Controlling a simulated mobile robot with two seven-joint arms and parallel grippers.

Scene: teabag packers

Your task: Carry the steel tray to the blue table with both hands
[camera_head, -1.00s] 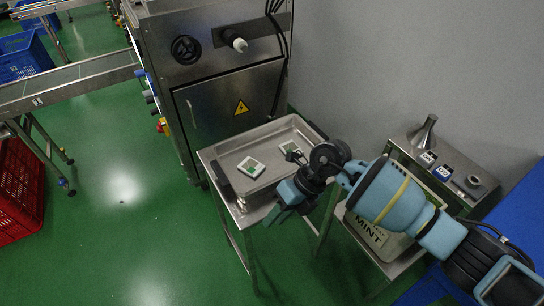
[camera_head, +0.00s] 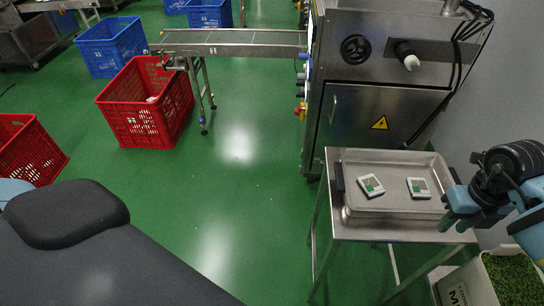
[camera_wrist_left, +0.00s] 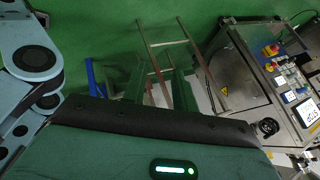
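In the head view the shallow steel tray (camera_head: 395,200) rests on a small steel stand (camera_head: 375,232). Two white and green packets (camera_head: 370,186) lie in it. The tray has a black handle (camera_head: 339,178) at its left end. My right gripper (camera_head: 462,222) points down at the tray's right front corner; whether its fingers hold the tray cannot be told. The blue table does not show in the head view now.
A steel machine (camera_head: 385,70) stands behind the stand. A white bin of green leaves (camera_head: 490,280) is at the lower right. Red crates (camera_head: 140,115), blue crates (camera_head: 110,50) and a conveyor (camera_head: 235,45) stand at the left. Green floor (camera_head: 245,190) lies clear between them.

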